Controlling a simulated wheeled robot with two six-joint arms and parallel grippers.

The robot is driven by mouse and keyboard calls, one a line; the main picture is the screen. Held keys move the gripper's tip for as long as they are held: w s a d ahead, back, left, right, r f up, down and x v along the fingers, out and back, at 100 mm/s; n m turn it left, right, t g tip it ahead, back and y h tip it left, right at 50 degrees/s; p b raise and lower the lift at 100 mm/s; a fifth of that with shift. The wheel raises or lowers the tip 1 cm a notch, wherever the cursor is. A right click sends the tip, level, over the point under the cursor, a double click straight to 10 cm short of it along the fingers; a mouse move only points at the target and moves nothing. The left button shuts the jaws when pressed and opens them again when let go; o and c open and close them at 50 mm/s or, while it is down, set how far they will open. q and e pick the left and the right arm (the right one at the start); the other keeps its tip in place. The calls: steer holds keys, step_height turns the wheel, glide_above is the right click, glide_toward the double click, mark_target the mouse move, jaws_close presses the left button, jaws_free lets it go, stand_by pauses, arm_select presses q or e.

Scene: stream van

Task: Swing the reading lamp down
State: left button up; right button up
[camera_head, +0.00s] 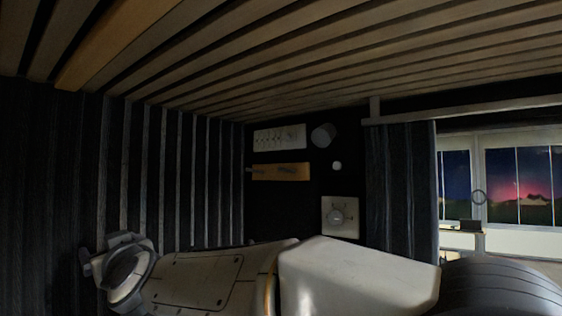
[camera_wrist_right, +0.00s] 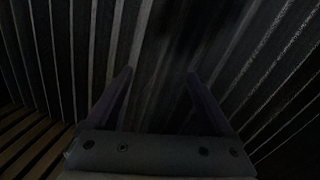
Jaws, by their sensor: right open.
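A short dark grey cylinder (camera_head: 323,135), which looks like the reading lamp, sits high on the dark back wall in the head view. It is tilted, and its mount is too dark to make out. My right arm crosses the bottom of the head view from the right, its wrist end at the far left, well away from the lamp. In the right wrist view my right gripper (camera_wrist_right: 159,75) is open and empty, with its two fingers pointing at a dark ribbed wall (camera_wrist_right: 165,40). The lamp does not show there. My left gripper is not in view.
A switch panel (camera_head: 279,137) and an orange wooden strip (camera_head: 281,172) are left of the lamp. A white knob (camera_head: 337,166) and a dial panel (camera_head: 340,216) are below it. The slatted ceiling (camera_head: 330,60) hangs close above. A curtain (camera_head: 400,190) and windows (camera_head: 517,185) are at right.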

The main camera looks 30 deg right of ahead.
mark_target(319, 135)
steer(key=d+r+m+h+p, duration=0.4)
steer(key=d+r+m+h, duration=0.8)
steer(key=d+r+h, duration=0.75)
steer(key=s+d+r+m+g+h+p, duration=0.2)
steer(key=s+d+m+g, duration=0.4)
steer(key=s+d+g, duration=0.55)
steer(key=shift+g, duration=0.65)
steer(key=p+x, duration=0.1)
steer(key=x, duration=0.2)
steer(key=w+p+x, duration=0.1)
steer(key=x, duration=0.6)
steer(key=shift+w+r+p, duration=0.3)
steer(key=shift+r+p, duration=0.05)
steer(key=shift+p, duration=0.05)
steer(key=shift+w+d+f, duration=0.1)
steer(key=shift+w+d, duration=0.1)
steer(key=shift+d, duration=0.35)
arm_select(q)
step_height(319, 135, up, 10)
